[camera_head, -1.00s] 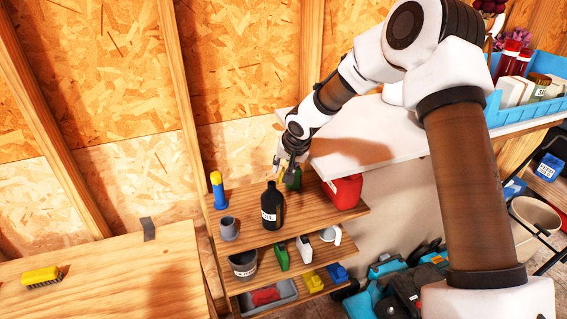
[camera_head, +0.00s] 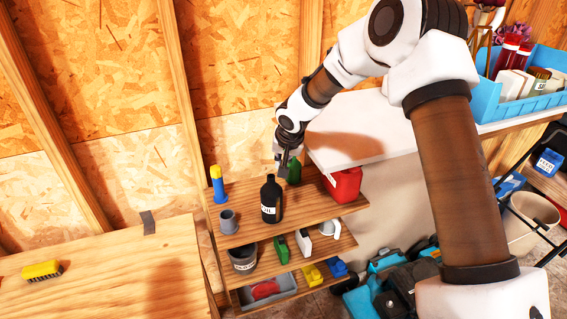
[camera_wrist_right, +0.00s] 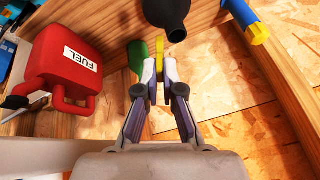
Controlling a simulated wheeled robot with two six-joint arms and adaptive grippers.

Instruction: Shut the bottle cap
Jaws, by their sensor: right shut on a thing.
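A dark bottle (camera_head: 271,204) with a white label stands upright on the top shelf of a wooden rack. In the right wrist view the bottle's neck (camera_wrist_right: 177,34) shows at the top, its end looking dark and uncapped. My right gripper (camera_head: 284,168) is just behind and right of the bottle's neck in the head view. In the wrist view its fingers (camera_wrist_right: 160,72) are shut on a small yellow piece (camera_wrist_right: 160,48), possibly the cap. The piece is apart from the neck, below-left of it in that view. My left gripper is not in view.
A green bottle (camera_head: 294,172) and a red fuel can (camera_head: 345,185) stand right of the dark bottle. A grey cup (camera_head: 228,222) and a blue-yellow tube (camera_head: 217,186) stand left. A white tabletop (camera_head: 365,125) overhangs the rack's right side.

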